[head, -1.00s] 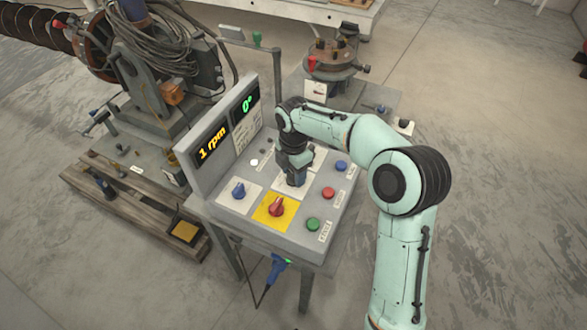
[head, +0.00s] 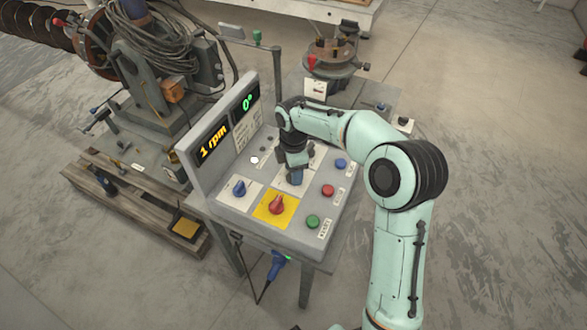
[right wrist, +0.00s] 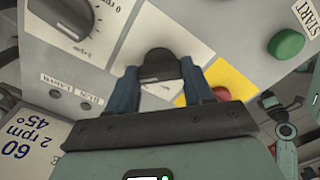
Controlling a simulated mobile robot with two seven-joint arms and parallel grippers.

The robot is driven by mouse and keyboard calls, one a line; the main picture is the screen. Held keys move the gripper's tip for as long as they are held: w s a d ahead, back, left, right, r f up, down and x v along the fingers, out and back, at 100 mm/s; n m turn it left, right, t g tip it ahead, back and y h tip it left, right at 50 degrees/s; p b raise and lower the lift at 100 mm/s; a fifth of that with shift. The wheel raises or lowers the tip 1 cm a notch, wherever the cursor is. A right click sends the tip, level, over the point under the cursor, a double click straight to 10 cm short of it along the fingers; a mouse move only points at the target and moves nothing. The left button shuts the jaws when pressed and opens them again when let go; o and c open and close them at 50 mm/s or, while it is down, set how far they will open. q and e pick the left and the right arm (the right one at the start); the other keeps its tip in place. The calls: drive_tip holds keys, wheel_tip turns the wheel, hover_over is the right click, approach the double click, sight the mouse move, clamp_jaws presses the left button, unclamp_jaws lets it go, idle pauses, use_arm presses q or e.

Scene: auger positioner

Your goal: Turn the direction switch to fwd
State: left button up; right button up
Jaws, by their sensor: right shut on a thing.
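My right gripper (head: 294,178) reaches down onto the sloped control panel (head: 250,221). In the right wrist view its two blue fingers (right wrist: 167,93) stand either side of a black knob (right wrist: 160,65) on a white plate and are shut on it. The plate's lettering is mostly hidden, so I cannot read which way the knob points. In the head view my gripper hides this knob.
A red knob on a yellow plate (head: 288,215) and a blue knob (head: 238,188) sit nearby. Green (head: 312,221), red (head: 328,191) and blue (head: 341,163) buttons line the right edge. The display (head: 213,141) reads 1 rpm and 0°.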

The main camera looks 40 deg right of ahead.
drive_tip(key=o, duration=1)
drive_tip(key=shift+o, duration=0.2)
drive_tip(key=shift+r, duration=0.1)
use_arm(q)
drive_tip(key=r+p, duration=0.1)
drive_tip(key=w+r+p, duration=0.1)
drive_tip(key=shift+w+r, duration=0.3)
use_arm(e)
wheel_tip(320, 180, up, 13)
drive_tip(key=shift+r, duration=0.15)
